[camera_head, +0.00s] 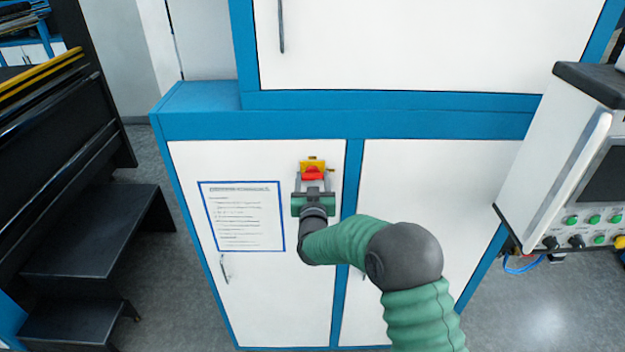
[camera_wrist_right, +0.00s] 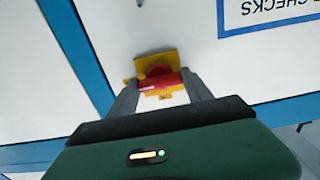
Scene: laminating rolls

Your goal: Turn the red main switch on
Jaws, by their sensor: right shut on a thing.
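The red main switch (camera_head: 313,173) sits on a yellow plate (camera_head: 313,163) on the white left door of the blue-framed cabinet. My right gripper (camera_head: 313,181) reaches it from below, with one finger on each side of the red handle. In the right wrist view the red handle (camera_wrist_right: 160,82) lies crosswise between the fingertips of my right gripper (camera_wrist_right: 160,88), in front of the yellow plate (camera_wrist_right: 170,60). The gripper is shut on the handle. The handle's exact turn angle is hard to tell in the head view. My left gripper is not in view.
A framed notice (camera_head: 242,215) hangs on the same door, left of the switch. A grey control panel (camera_head: 575,150) with green buttons juts out at the right. Black steps (camera_head: 95,235) stand at the left. Grey floor (camera_head: 520,310) is clear at the lower right.

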